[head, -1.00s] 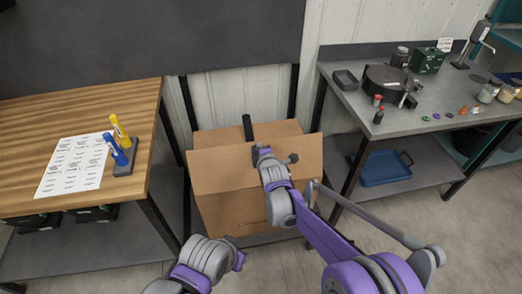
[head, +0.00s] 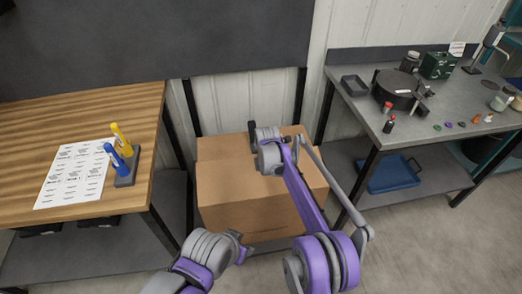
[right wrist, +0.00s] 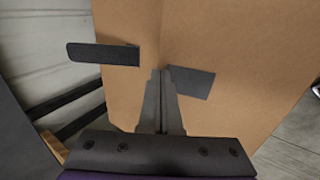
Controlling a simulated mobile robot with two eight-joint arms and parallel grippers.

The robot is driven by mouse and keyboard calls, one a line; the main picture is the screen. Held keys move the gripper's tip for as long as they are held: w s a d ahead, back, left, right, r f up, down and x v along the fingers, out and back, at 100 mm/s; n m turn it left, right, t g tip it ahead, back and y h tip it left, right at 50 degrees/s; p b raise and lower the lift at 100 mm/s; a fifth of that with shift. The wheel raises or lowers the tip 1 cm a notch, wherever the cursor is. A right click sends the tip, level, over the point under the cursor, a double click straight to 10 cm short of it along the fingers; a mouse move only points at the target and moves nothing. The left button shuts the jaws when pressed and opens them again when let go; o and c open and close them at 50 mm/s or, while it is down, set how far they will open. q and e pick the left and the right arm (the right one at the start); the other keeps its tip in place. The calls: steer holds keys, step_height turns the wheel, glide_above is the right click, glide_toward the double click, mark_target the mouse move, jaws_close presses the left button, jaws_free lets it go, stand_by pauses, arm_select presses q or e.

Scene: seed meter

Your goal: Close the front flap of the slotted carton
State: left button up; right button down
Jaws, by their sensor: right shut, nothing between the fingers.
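The brown slotted carton (head: 255,215) stands on the floor between the two tables in the head view. Its front flap (head: 232,183) lies folded over at the top, about level. A dark bar (head: 252,137) stands up at the carton's back edge. My right gripper (right wrist: 160,75) is shut and empty over the carton's cardboard (right wrist: 235,45), near a crease; whether it touches cannot be told. In the right wrist view a dark bar (right wrist: 103,54) juts past the cardboard's left edge, and a dark patch lies right of the fingertips. My left gripper (head: 243,245) hangs before the carton's front; its jaw state is unclear.
A wooden table (head: 75,122) with a paper sheet and markers stands at left. A grey bench (head: 420,118) with jars and small parts stands at right, a blue tray (head: 390,172) on its lower shelf. Floor (head: 420,245) is clear at front right.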

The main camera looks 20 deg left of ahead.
steer(key=shift+b+x, duration=0.5)
steer(key=shift+x, duration=0.7)
steer(key=shift+s+d+f, duration=0.1)
